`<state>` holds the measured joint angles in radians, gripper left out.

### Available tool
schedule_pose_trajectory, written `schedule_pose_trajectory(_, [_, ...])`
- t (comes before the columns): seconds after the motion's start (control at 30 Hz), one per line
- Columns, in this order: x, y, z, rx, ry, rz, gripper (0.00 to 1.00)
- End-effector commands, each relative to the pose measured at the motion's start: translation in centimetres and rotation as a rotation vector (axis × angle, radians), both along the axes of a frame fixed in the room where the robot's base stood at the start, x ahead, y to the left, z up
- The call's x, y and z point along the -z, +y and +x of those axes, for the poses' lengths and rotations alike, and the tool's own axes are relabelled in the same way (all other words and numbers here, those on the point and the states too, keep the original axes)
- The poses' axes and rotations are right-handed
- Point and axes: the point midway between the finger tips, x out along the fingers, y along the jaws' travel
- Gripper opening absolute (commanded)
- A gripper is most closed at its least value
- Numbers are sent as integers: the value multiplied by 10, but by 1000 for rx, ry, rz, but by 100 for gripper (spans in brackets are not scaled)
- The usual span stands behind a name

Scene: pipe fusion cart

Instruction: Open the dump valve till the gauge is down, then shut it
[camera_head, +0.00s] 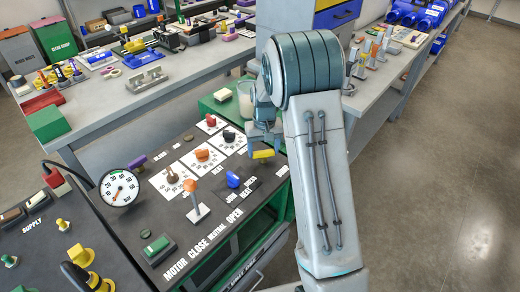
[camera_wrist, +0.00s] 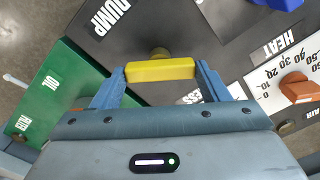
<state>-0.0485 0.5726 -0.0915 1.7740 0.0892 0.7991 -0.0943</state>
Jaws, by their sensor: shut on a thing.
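The yellow dump valve handle (camera_wrist: 160,70) is a short bar on a round stem, near the DUMP label in the wrist view. My gripper (camera_wrist: 158,74) has a blue finger at each end of the bar and is shut on it. In the head view the handle (camera_head: 264,154) shows at the panel's far right edge, just below my gripper (camera_head: 262,138), which my arm partly hides. The round white gauge (camera_head: 119,187) stands at the panel's left. Its red needle seems to point to the lower left, but the exact reading is too small to tell.
An orange-topped lever (camera_head: 194,196), a blue knob (camera_head: 233,180) and several dials share the dark panel. A green box labelled OIL (camera_wrist: 48,90) lies left of the handle in the wrist view. Benches with tools stand behind; the floor at right is clear.

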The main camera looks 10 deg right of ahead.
Motion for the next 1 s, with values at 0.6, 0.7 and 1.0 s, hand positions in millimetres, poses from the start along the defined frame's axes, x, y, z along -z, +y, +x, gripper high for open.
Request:
schedule_pose_trajectory(0.6, [-1, 3, 0, 569, -2, 3, 45])
schedule_pose_trajectory(0.7, [-1, 4, 0, 646, -2, 4, 45])
schedule_pose_trajectory(1.0, [-1, 4, 1, 808, -1, 5, 45])
